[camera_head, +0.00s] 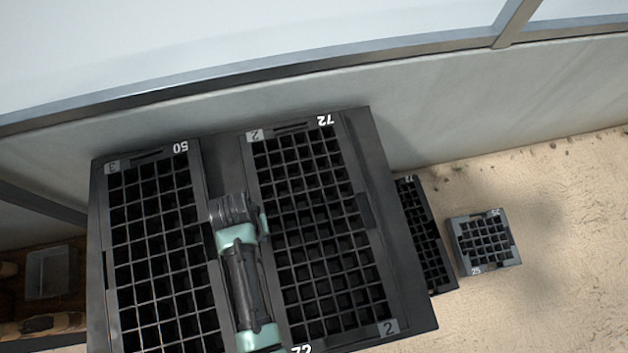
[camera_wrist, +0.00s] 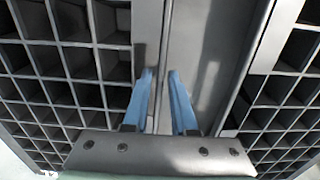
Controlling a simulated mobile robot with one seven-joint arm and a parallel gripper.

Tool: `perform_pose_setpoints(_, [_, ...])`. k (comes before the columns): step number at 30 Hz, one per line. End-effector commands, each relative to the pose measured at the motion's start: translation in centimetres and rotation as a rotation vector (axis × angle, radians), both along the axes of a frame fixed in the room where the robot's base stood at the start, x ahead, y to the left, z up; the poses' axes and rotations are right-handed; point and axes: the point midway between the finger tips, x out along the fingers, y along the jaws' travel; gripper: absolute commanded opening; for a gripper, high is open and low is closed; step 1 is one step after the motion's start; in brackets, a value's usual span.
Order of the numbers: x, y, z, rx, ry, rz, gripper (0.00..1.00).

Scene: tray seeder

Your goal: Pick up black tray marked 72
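The black tray marked 72 (camera_head: 365,210) lies on the right of a dark stand in the head view, with many square cells. My gripper (camera_head: 250,215) is at its left long rim, over the strip between the two trays. In the wrist view my gripper's two blue fingers (camera_wrist: 161,72) are a little apart, with a tray's rim edge near the gap between them. I cannot tell whether they touch the rim. The wrist view shows a celled tray on each side; the left one is nearer the fingers. My arm hides part of the stand.
A black tray marked 50 (camera_head: 197,250) lies to the left on the same dark stand (camera_head: 385,190). A long black tray (camera_head: 404,215) and a small tray marked 25 (camera_head: 456,245) lie on the sandy floor at right. A pale wall (camera_head: 450,110) runs behind the stand.

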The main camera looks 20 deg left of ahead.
Motion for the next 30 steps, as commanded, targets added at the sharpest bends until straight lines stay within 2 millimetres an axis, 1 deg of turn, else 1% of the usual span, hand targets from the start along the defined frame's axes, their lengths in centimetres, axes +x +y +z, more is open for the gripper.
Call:
perform_pose_setpoints(2, [0.02, 0.02, -0.3, 0.001, -0.001, 0.0, 0.25])
perform_pose_setpoints(7, [0.04, 0.03, -0.28, 0.001, -0.002, 0.0, 0.25])
perform_pose_setpoints(8, [0.04, 0.03, -0.28, 0.001, -0.002, 0.0, 0.23])
perform_pose_setpoints(9, [0.04, 0.03, -0.27, 0.001, -0.002, 0.0, 0.16])
perform_pose_setpoints(12, [0.05, 0.02, -0.26, 0.001, -0.002, 0.0, 0.0])
perform_pose_setpoints(30, [0.04, 0.01, -0.24, 0.001, -0.001, 0.0, 0.0])
